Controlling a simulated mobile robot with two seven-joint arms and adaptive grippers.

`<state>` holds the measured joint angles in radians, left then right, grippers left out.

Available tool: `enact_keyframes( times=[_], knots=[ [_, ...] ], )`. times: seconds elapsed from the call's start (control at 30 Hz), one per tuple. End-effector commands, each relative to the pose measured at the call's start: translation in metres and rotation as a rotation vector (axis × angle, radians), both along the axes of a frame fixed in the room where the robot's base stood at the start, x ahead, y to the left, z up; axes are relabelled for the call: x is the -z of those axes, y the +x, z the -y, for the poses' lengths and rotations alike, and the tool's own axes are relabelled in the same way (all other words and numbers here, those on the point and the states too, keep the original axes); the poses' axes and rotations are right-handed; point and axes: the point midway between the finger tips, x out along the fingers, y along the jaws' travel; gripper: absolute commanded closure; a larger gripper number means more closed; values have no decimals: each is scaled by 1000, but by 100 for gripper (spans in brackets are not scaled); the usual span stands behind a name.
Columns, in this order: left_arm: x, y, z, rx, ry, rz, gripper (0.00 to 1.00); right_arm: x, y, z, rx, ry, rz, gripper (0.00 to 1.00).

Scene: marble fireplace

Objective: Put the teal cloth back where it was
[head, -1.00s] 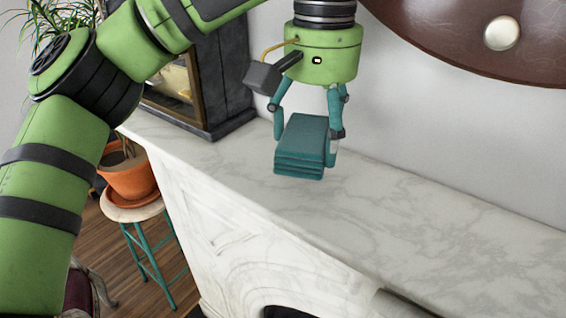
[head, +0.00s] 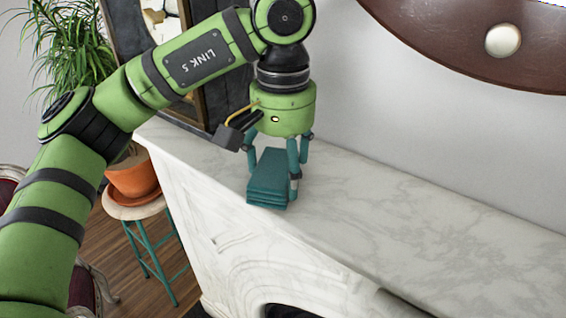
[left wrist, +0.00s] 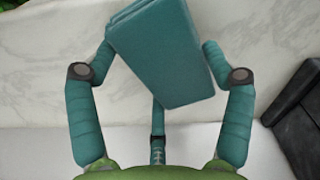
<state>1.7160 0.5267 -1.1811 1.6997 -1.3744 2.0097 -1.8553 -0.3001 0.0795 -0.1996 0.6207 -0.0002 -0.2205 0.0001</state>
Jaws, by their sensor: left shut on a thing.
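The teal cloth (head: 268,180) is a folded, layered rectangular stack. My left gripper (head: 276,172) points down and is shut on it, with teal fingers at its sides. The cloth is low over the marble mantel (head: 380,230), near the front edge; I cannot tell whether its underside touches the marble. In the left wrist view the cloth (left wrist: 165,55) lies between the fingers of my left gripper (left wrist: 160,68), slightly tilted in the picture, with marble behind it. My right gripper is not in view.
A dark framed object (head: 195,110) stands at the mantel's left end, behind my left arm. A brown round-edged object (head: 450,45) hangs on the wall above. A potted plant (head: 132,178) sits on a stool (head: 140,208) below left. The mantel to the right is clear.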

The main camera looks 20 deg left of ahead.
Motion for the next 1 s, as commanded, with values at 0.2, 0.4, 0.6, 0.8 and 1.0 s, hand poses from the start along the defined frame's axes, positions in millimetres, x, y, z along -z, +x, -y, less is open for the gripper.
enact_keyframes(
  times=[0.2,0.4,0.6,0.8,1.0],
  knots=[
    [3,0,0,0,0,0,0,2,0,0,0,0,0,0],
    [3,0,0,1,0,-1,0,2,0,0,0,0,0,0],
    [-3,0,0,1,0,0,0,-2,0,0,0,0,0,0],
    [-32,1,0,-3,0,6,0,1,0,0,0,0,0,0],
    [-76,0,1,-2,2,5,0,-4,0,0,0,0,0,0]
  ],
)
